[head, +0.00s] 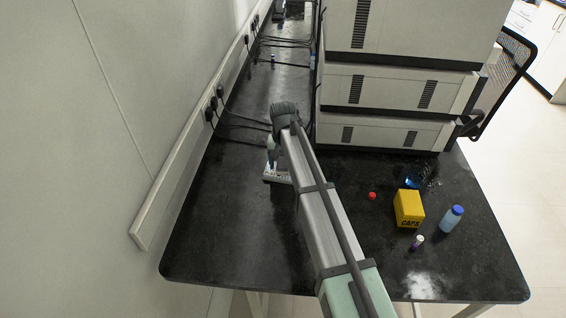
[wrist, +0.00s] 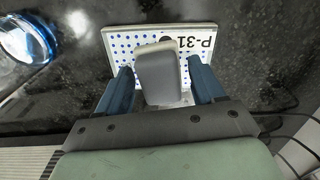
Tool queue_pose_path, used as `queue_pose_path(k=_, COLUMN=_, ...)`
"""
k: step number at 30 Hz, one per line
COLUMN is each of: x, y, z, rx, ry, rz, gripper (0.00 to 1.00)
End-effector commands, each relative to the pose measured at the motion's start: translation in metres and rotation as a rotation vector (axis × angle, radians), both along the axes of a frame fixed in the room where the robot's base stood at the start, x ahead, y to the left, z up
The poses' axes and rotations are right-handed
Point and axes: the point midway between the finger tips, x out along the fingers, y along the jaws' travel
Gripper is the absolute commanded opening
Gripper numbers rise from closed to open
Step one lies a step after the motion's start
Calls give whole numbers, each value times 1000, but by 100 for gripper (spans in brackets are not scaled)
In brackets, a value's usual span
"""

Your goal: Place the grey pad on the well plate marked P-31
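The well plate marked P-31 (wrist: 122,43) lies flat on the dark bench, with rows of blue dots and the black marking at its right end. In the head view a pale edge of the plate (head: 270,179) shows beside my arm. The pad overlaps the middle of the plate in the wrist view. I cannot tell whether it touches the plate. My arm hides most of this in the head view.
A yellow box (head: 408,208), a blue-capped bottle (head: 451,219), a small vial (head: 417,242) and a red cap (head: 372,196) are right of my arm. Stacked instruments (head: 380,90) stand behind. Cables (head: 240,122) run along the wall. The bench's front left is clear.

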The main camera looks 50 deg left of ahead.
Motion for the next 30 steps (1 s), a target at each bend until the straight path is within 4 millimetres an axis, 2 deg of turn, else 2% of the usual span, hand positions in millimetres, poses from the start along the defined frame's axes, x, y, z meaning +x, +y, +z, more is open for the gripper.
queue_pose_path(k=9, x=0, y=0, z=1, rx=0, ry=0, rz=0, gripper=74)
queue_pose_path(k=14, x=0, y=0, z=13, rx=1, ry=-1, rz=0, gripper=74)
queue_pose_path(k=30, x=0, y=0, z=102, rx=1, ry=-1, rz=0, gripper=74)
